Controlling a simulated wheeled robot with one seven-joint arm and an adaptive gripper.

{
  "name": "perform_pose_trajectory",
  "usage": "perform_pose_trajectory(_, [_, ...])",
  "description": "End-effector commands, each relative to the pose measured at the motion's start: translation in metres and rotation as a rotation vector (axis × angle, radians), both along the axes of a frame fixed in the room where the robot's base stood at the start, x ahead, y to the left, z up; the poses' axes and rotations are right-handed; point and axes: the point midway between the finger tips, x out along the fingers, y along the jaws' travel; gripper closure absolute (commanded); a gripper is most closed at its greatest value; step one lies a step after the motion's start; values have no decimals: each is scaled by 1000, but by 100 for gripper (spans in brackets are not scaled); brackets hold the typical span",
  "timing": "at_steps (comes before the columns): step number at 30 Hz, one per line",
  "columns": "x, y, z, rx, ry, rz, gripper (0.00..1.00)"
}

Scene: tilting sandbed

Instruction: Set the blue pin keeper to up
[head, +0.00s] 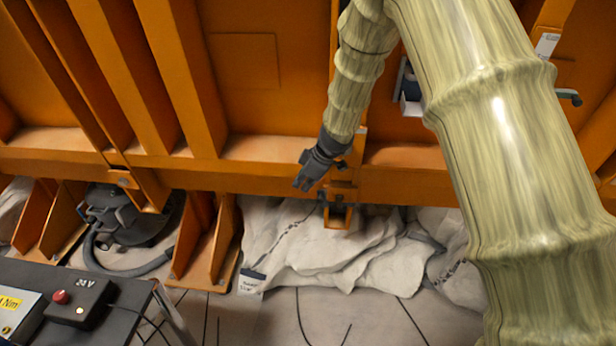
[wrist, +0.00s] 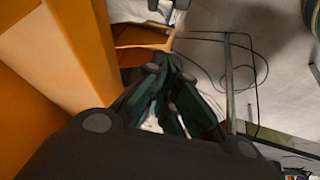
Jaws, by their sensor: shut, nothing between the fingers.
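I cannot make out a blue pin keeper for certain in either view. In the head view, my dark grey gripper (head: 303,184) is shut and empty, pointing down and left in front of the orange beam. Just right of it and below, an orange bracket (head: 338,216) with dark fittings hangs from the beam. In the wrist view, the dark fingers of my gripper (wrist: 168,75) are together, with an orange bracket (wrist: 142,38) beyond them. A small dark blue and white fitting (head: 411,90) sits higher on the orange panel, partly hidden by my arm.
The ribbed orange structure (head: 245,62) fills the back. White sacks (head: 315,250) lie below the beam. At left are a dark machine with a hose (head: 125,215) and a table (head: 110,280) with a control box (head: 80,303). A grey handle (head: 568,96) projects at right.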

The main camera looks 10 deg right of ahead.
Motion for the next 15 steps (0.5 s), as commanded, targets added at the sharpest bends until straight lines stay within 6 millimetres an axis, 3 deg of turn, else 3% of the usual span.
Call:
perform_pose_trajectory(9, [13,13,-38,3,0,-2,100])
perform_pose_trajectory(15, [6,-3,-38,3,0,-2,100])
